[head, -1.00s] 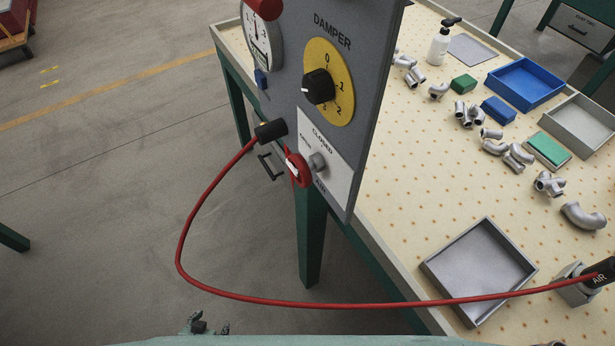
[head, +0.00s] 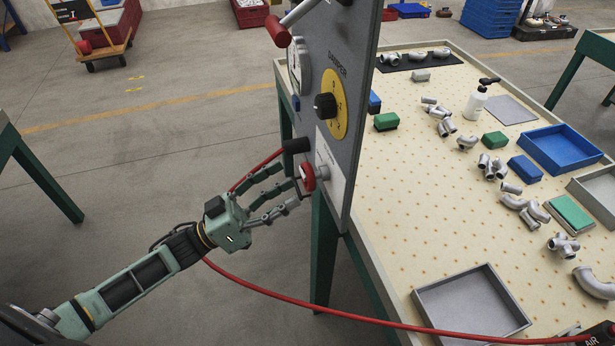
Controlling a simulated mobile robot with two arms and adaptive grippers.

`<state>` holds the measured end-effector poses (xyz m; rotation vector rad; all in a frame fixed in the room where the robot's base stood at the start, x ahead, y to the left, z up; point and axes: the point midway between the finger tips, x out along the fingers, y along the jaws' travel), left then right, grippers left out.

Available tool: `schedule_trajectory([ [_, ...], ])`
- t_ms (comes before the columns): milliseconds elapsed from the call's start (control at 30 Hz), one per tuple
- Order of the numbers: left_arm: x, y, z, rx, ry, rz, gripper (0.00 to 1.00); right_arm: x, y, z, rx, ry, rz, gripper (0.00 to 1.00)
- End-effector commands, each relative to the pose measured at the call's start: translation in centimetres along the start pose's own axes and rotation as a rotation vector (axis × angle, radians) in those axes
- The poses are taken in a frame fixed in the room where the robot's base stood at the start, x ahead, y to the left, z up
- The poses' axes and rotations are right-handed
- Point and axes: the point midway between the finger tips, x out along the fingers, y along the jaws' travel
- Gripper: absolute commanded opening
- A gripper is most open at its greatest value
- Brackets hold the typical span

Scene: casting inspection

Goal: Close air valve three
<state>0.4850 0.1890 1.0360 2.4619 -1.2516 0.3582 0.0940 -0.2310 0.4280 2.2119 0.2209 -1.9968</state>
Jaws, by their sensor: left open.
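The air valve's red handle (head: 308,178) is on the side of a grey upright panel (head: 355,125), at the lower part, by a white label plate (head: 333,165). Its lettering is too small to read now. My left gripper (head: 288,182) comes in from the lower left. Its green-grey and dark fingers are spread and open, with their tips just left of the handle. I cannot tell whether any finger touches it. The fingers partly cover the area around the valve. My right gripper is not in view.
A black hose fitting (head: 296,145) sits just above the handle, and a red hose (head: 300,297) loops below my left arm. A yellow damper dial (head: 341,104) and a red-tipped lever (head: 278,32) are higher on the panel. The table right of it holds trays and pipe fittings.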

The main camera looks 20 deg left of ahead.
Motion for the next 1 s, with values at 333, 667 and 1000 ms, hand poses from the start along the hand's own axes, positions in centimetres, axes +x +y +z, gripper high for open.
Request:
schedule_trajectory([
  [333,4.8,-0.1,-0.1,0.002,0.001,-0.002,0.61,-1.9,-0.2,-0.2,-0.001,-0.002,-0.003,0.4],
  [667,5.2,-0.1,0.1,0.002,-0.001,-0.003,0.61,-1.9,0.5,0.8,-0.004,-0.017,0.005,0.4],
  [1000,5.2,0.0,0.0,0.002,0.0,-0.002,0.32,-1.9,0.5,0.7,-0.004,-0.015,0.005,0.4],
])
